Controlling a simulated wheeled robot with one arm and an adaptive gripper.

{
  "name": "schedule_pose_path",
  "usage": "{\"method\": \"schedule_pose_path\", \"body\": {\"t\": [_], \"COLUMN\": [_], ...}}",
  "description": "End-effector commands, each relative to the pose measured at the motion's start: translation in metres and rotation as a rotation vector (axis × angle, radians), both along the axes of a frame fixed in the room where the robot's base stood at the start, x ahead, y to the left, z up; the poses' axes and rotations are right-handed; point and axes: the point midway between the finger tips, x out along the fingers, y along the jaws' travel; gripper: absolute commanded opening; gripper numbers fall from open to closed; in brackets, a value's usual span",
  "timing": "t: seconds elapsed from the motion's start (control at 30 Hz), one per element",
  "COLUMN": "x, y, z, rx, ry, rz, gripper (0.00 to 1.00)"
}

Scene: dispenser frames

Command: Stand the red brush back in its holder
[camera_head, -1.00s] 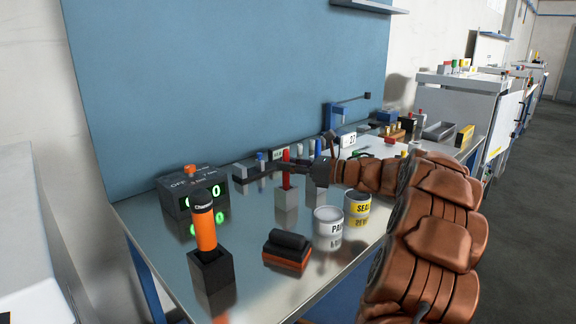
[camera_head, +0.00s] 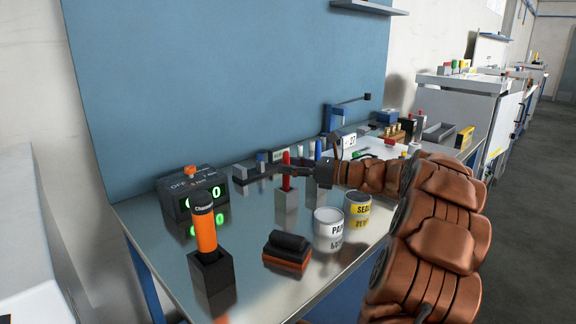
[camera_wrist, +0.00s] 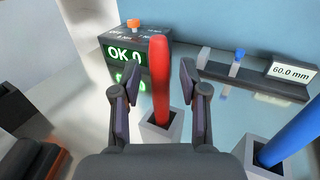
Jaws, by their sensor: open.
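The red brush (camera_head: 286,172) stands upright in a grey block holder (camera_head: 287,206) in the middle of the bench. In the wrist view the red brush (camera_wrist: 160,85) rises from the square opening of its holder (camera_wrist: 160,139). My gripper (camera_wrist: 158,72) is open, with one finger on each side of the brush's upper part and visible gaps to both. In the head view my gripper (camera_head: 262,173) reaches in from the right at the brush's height. The brush's lower end is hidden inside the holder.
A blue brush (camera_wrist: 292,133) stands in a grey holder (camera_wrist: 262,150) close to the right. An orange marker (camera_head: 205,230) stands in a black holder at the front left. A counter box (camera_head: 193,188) stands behind. White paint (camera_head: 328,229) and yellow sealant (camera_head: 357,208) cans sit to the right.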

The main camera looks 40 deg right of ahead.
Motion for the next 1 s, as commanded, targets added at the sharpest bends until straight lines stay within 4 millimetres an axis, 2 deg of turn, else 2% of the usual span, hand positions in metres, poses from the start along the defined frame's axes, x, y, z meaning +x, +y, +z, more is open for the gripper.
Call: {"method": "schedule_pose_path", "body": {"t": [0.5,0.7,1.0], "x": [-0.074,-0.088,-0.092], "y": [-0.053,-0.063,-0.064], "z": [-0.002,-0.001,-0.001], "rx": [-0.002,-0.001,0.000], "ry": [-0.001,-0.001,0.000], "rz": [-0.004,-0.004,-0.002], "gripper": [0.44,0.44,0.44]}}
